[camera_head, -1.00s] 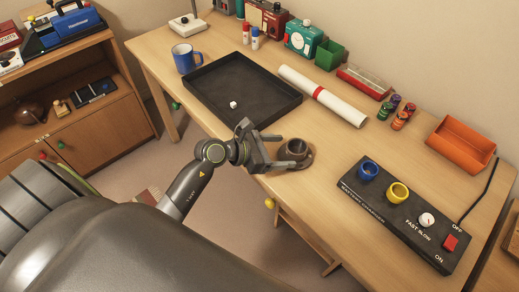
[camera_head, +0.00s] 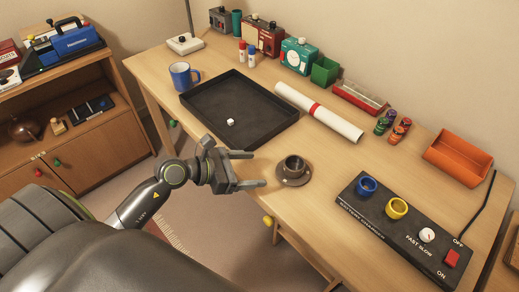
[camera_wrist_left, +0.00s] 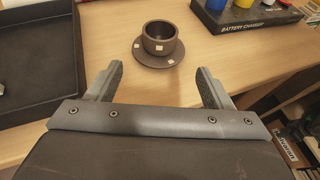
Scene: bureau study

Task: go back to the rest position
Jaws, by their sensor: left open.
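My left gripper (camera_head: 250,169) is open and empty, near the front edge of the desk in the head view. Its fingers point right, toward a dark brown cup (camera_head: 294,165) on a saucer (camera_head: 292,180), and stand apart from both. In the left wrist view the two spread fingers (camera_wrist_left: 158,88) show with nothing between them. The cup (camera_wrist_left: 159,37) stands upright on the saucer (camera_wrist_left: 140,54) beyond the fingertips. My right gripper is not in view.
A black tray (camera_head: 205,120) with a small white cube (camera_head: 231,122) lies behind my gripper. A blue mug (camera_head: 181,76) stands left of it. A rolled white paper (camera_head: 318,112), a battery charger (camera_head: 375,224) and an orange bin (camera_head: 457,158) are on the desk (camera_head: 330,200).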

